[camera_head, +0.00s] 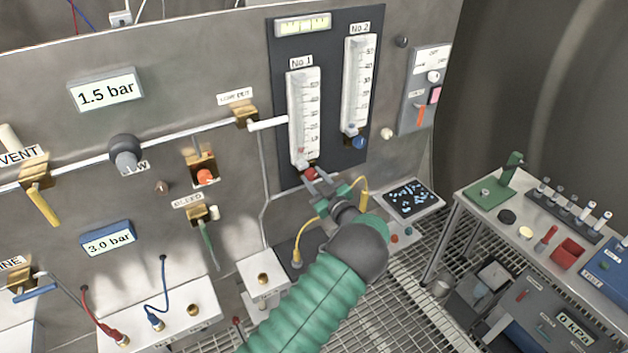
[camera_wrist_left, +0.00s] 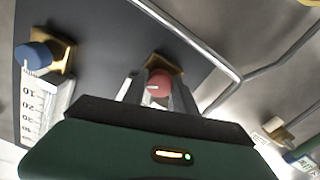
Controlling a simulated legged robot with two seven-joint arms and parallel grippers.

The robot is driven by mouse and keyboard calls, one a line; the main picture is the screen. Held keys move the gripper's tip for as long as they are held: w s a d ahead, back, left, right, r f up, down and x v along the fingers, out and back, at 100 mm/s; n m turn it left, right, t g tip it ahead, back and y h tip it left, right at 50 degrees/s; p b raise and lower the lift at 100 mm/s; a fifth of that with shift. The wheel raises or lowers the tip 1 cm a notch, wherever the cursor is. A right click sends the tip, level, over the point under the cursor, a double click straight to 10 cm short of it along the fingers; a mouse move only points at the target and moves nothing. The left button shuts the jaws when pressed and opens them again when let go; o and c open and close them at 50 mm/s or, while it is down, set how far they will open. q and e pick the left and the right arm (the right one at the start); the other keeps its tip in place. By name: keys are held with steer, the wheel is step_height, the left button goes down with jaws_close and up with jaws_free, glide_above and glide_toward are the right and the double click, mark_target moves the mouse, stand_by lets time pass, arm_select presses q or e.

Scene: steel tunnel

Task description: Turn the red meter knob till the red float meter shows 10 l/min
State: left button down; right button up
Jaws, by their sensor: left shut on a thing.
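The red meter knob (camera_head: 310,174) sits at the foot of the No.1 float meter (camera_head: 305,115) on a dark panel. In the left wrist view the red knob (camera_wrist_left: 159,84) lies between my left fingers, with a white mark on its face. My left gripper (camera_head: 314,182) is shut on it. A small reddish float shows low in the No.1 tube, near the bottom of the scale; I cannot read its exact value. The blue knob (camera_head: 358,142) is under the No.2 meter (camera_head: 355,85). It also shows in the left wrist view (camera_wrist_left: 33,55). My right gripper is not in view.
A white pipe with a LOW OUT valve (camera_head: 245,115) runs left of the panel. A switch box (camera_head: 425,88) is to the right. A dark tray (camera_head: 411,199) sits below, and a bench (camera_head: 470,200) with tools stands at the right.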

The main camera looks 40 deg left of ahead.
arm_select(q)
steer(key=shift+d+f+m, duration=0.1)
steer(key=shift+f+m, duration=0.2)
steer(key=shift+m, duration=0.2)
steer(key=c, duration=1.2)
jaws_free()
steer(key=shift+s, duration=0.1)
steer(key=shift+o, duration=1.2)
steer(key=shift+d+r, duration=0.1)
steer(key=shift+r, duration=0.05)
steer(key=shift+d+r, duration=0.1)
steer(key=shift+r, duration=0.05)
steer(key=b+v, duration=0.4)
steer(key=v, duration=1.3)
